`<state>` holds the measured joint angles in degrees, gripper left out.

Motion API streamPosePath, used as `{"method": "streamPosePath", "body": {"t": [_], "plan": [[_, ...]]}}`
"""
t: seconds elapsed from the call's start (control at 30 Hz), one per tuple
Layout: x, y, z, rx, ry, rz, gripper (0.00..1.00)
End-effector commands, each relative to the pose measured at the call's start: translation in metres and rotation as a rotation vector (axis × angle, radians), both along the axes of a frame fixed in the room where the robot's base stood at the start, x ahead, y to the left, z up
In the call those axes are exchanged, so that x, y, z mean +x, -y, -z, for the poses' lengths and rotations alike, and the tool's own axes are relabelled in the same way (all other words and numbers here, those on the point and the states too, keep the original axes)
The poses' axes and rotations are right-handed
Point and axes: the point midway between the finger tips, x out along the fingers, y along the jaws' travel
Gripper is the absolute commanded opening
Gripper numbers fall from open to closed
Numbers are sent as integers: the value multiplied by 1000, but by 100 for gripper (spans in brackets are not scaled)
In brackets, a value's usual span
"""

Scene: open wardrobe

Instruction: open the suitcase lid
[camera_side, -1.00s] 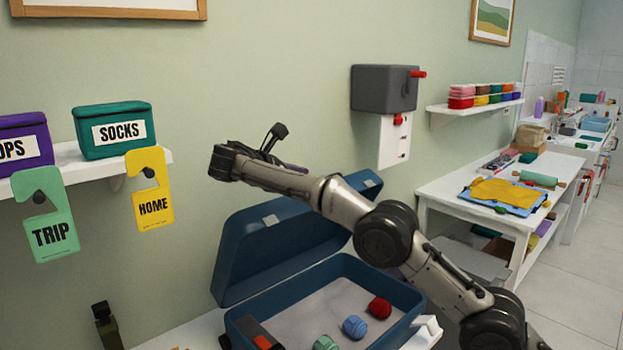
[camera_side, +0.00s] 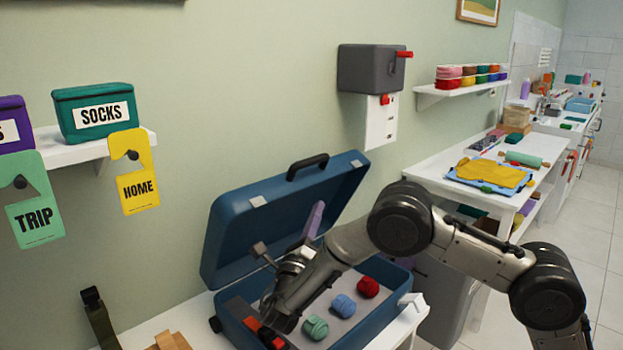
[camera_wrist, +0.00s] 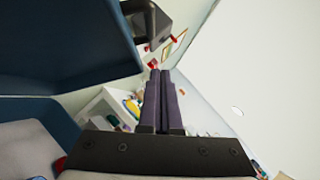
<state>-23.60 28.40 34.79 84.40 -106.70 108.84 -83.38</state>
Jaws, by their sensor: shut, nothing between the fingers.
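The blue suitcase (camera_side: 384,325) stands on a white surface with its lid (camera_side: 235,228) raised, leaning back toward the wall. The lid's black handle (camera_side: 307,166) is on its upper edge; the lid (camera_wrist: 60,45) and handle (camera_wrist: 150,22) also show in the wrist view. My gripper (camera_side: 316,208) is in front of the lid's inner side, above the open base, its purple fingers pointing up. The fingers (camera_wrist: 160,75) are together and empty. I cannot tell whether they touch the lid. Red, blue and green rolls (camera_side: 342,305) lie in the base.
A grey box (camera_side: 372,68) with a red lever is on the wall behind, right of the lid. A white table (camera_side: 435,177) stands at right.

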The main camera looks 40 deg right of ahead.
Motion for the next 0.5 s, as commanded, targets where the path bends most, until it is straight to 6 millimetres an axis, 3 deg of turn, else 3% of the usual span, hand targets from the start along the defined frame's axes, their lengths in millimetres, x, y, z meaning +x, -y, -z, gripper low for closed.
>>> {"method": "streamPosePath", "body": {"t": [0.1, 0.2, 0.5], "plan": [[-11, -11, 18, -89, -97, -75, 0], [-14, -14, 23, -118, -127, -100, 0], [5, 13, 7, -120, -128, -98, 0]]}}
